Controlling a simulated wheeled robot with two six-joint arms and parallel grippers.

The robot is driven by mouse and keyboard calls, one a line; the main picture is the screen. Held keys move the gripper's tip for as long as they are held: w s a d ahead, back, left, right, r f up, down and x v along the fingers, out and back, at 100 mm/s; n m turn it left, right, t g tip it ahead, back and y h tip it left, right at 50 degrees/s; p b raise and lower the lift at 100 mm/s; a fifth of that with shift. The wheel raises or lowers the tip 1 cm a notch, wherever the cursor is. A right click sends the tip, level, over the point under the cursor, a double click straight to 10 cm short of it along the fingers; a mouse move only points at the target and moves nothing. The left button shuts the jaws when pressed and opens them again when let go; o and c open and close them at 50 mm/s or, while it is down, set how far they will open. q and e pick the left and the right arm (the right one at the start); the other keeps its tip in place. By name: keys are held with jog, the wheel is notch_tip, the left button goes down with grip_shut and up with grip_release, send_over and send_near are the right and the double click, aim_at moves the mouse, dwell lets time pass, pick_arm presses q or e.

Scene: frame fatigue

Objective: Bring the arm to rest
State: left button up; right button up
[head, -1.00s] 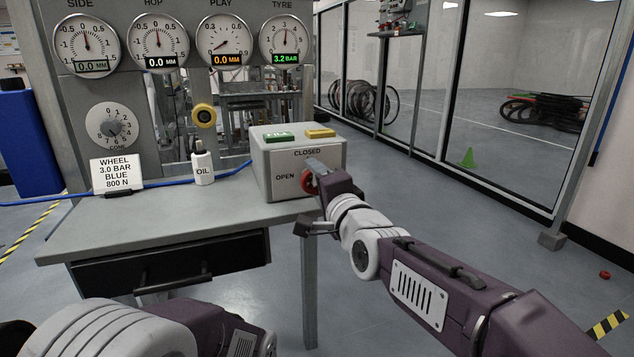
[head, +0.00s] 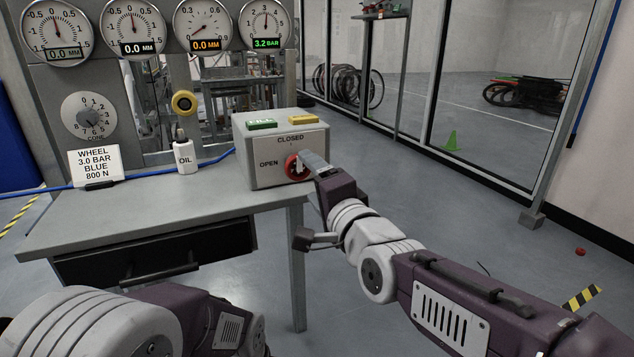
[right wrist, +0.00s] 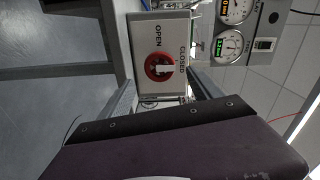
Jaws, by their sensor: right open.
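My right gripper (head: 312,176) is open and empty in front of the red knob (head: 294,167) on the grey box (head: 262,165). In the head view its upper finger overlaps the knob's right edge. In the right wrist view the knob (right wrist: 160,67) shows beyond the two parted fingers (right wrist: 165,98), with nothing between them. The knob's white bar lies in line with the CLOSED mark. The lower finger is mostly hidden in the head view. My left arm crosses the bottom left, and its gripper is out of view.
The box stands at the right end of a grey bench (head: 130,212) with a black drawer (head: 155,255). An oil bottle (head: 186,157) and a WHEEL card (head: 95,166) stand left of it. Gauges (head: 265,23) hang behind. Open floor lies right of the bench.

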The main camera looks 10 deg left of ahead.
jog(key=v, duration=0.2)
jog(key=shift+s+d, duration=0.15)
jog(key=shift+s, duration=0.05)
jog(key=shift+d, duration=0.1)
jog(key=w+d+f+m+g+h+p, duration=0.1)
jog(key=w+d+f+h, duration=0.2)
jog(key=d+f, duration=0.4)
jog(key=w+d+f+m+h+p, duration=0.15)
jog(key=w+d+f+h, duration=0.3)
jog(key=d, duration=0.45)
jog(key=s+d+f+n+g+h, duration=0.1)
jog(key=s+d+f+g, duration=0.2)
jog(key=f, duration=0.4)
jog(key=s+d+f+n+g+h, duration=0.1)
jog(key=s+d+f, duration=0.2)
jog(key=d+f, duration=0.25)
jog(key=s+d+f+n+g, duration=0.1)
jog(key=s+f+n+g, duration=0.3)
jog(key=s+f, duration=0.4)
jog(key=s+d+f+n+g, duration=0.2)
jog(key=s+f+n+g, duration=0.3)
jog(key=s, duration=0.5)
notch_tip(320, 180, up, 38)
jog(key=p, duration=3.7)
jog(key=shift+s+p, duration=0.25)
jog(key=shift+p, duration=0.05)
